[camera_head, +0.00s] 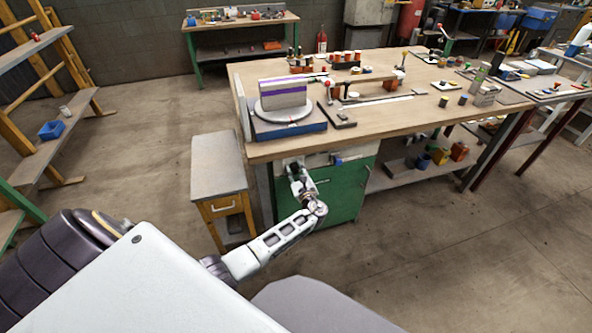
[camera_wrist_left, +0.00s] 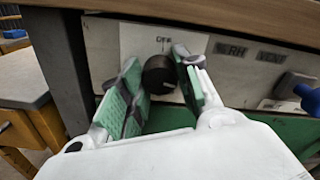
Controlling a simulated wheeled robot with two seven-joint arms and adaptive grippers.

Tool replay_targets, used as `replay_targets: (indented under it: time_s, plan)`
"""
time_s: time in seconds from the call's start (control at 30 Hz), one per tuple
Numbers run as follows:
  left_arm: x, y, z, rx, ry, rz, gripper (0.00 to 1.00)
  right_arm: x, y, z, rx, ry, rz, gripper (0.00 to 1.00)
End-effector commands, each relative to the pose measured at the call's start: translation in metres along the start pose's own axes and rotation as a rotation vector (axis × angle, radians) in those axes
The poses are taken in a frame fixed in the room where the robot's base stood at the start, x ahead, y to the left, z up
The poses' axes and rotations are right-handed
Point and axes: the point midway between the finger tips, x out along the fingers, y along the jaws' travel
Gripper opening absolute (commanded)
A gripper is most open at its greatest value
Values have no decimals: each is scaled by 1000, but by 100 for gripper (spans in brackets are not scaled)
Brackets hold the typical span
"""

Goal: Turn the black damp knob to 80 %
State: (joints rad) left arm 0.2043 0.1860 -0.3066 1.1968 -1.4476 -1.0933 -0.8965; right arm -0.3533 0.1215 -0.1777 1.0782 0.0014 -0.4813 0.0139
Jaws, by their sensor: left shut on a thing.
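The black damp knob (camera_wrist_left: 160,76) sits on the pale control panel under the bench top, in the left wrist view. A label plate is above it, its text partly hidden. My left gripper (camera_wrist_left: 157,66) has its green-padded fingers on both sides of the knob and is shut on it. I cannot read a pointer or scale on the knob. In the head view my left gripper (camera_head: 294,166) is at the panel below the front edge of the bench, and it hides the knob. My right gripper is not in view.
A blue knob or handle (camera_wrist_left: 308,97) sticks out at the right of the panel, near RH and VENT labels. The wooden bench top (camera_head: 350,127) overhangs the panel. A small cabinet (camera_head: 217,168) stands left. A green cabinet door (camera_head: 345,193) lies below.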

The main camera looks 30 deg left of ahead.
Motion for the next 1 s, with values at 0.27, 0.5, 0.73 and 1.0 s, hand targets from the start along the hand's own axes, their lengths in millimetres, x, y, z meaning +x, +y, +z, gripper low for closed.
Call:
replay_targets:
  time_s: [0.27, 0.5, 0.73, 1.0]
  plan:
    - [-2, 1, -3, 10, 6, 0, 9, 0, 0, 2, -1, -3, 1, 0]
    - [-2, 1, -3, 10, 6, 0, 36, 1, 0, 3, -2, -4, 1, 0]
    - [-1, 0, -2, 9, 3, 0, 55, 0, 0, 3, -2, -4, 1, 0]
    - [-1, 0, -1, 8, 1, 0, 55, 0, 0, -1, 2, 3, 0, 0]
